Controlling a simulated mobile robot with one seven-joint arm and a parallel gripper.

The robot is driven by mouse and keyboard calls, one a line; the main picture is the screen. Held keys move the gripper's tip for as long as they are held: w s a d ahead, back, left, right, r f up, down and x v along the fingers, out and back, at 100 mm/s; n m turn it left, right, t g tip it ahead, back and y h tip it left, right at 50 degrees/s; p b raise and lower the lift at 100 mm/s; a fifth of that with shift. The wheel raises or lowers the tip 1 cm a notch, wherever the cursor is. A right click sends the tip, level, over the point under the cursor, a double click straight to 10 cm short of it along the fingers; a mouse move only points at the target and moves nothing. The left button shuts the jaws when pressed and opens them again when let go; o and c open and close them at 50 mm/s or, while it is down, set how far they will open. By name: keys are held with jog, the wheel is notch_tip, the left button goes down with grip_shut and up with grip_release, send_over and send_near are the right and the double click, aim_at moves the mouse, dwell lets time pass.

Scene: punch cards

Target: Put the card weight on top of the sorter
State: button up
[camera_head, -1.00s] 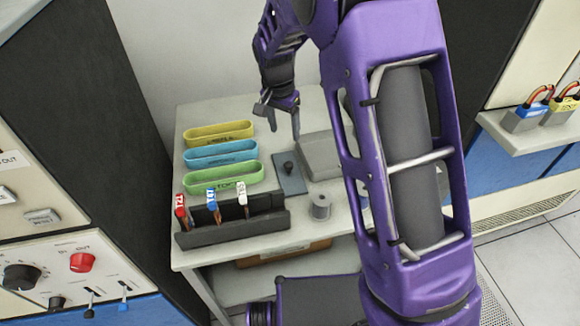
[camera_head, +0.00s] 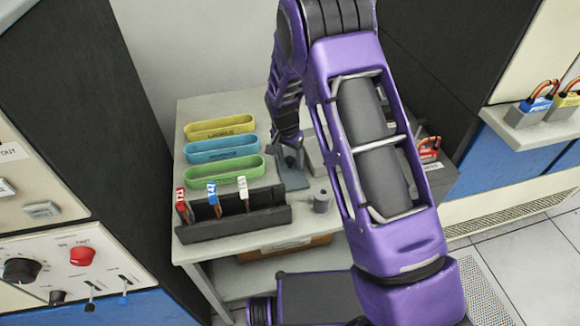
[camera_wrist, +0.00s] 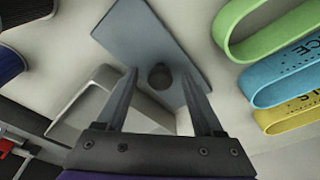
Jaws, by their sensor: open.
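The card weight (camera_head: 291,177) is a flat blue-grey plate with a dark round knob, lying on the small table. In the wrist view the plate (camera_wrist: 140,38) fills the upper middle, with its knob between my fingertips. My gripper (camera_head: 289,150) points down over the card weight, and in the wrist view its two fingers (camera_wrist: 160,74) are apart on either side of the knob, holding nothing. Whether they touch the knob I cannot tell. I cannot tell which object is the sorter.
Yellow (camera_head: 220,127), blue (camera_head: 221,149) and green (camera_head: 222,169) oval bands lie left of the card weight. A dark card tray (camera_head: 234,226) and a small grey cylinder (camera_head: 320,201) sit in front. A grey box (camera_wrist: 85,100) is beside the plate.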

jog(key=shift+f, duration=0.35)
grip_shut()
jog(key=shift+w, duration=0.1)
dwell(1.1)
